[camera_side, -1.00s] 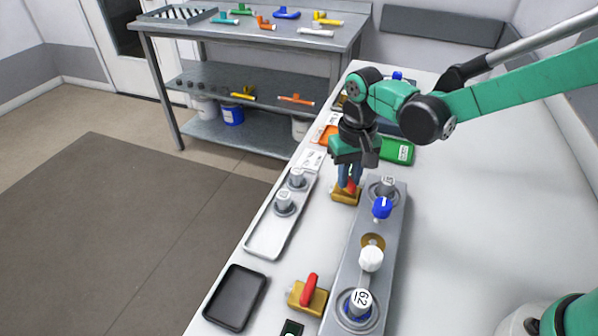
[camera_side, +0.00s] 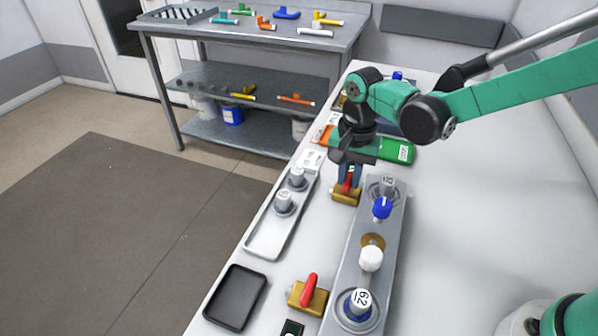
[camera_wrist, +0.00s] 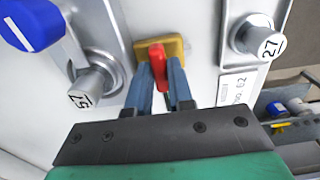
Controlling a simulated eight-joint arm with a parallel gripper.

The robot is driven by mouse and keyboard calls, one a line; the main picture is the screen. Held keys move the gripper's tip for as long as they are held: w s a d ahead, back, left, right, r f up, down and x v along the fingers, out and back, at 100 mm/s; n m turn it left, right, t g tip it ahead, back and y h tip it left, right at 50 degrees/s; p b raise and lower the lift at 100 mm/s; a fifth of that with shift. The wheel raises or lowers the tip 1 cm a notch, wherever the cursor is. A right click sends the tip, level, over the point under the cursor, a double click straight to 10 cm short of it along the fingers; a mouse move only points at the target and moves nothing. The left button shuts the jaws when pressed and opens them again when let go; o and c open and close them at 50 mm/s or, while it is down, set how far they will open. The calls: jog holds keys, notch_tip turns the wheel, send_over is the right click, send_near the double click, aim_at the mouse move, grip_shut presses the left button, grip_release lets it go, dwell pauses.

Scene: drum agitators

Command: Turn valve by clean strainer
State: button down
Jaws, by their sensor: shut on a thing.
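The far valve has a brass-yellow body (camera_side: 346,198) and a red handle (camera_side: 347,184). It stands between the grey block (camera_side: 391,247) and the pale tray (camera_side: 262,246). My gripper (camera_side: 349,178) points down at it, its blue fingers shut on the red handle. In the wrist view, the handle (camera_wrist: 159,68) shows between the two fingers, above the brass body (camera_wrist: 174,44). A grey cylinder marked 57 (camera_wrist: 92,86) is left of the valve, and one marked 27 (camera_wrist: 256,38) is right. I cannot tell which strainer is clean.
A second red-handled valve (camera_side: 308,296) stands near the front, beside a cylinder marked 62 (camera_side: 359,303). A blue knob (camera_side: 381,208) and white knob (camera_side: 371,258) stand on the block. A black tray (camera_side: 236,297) lies front left. The bench's right side is clear.

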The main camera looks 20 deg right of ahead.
aim_at(349, 179)
dwell(0.5)
jog(key=c, duration=0.8)
grip_release()
jog(key=shift+r, duration=2.85)
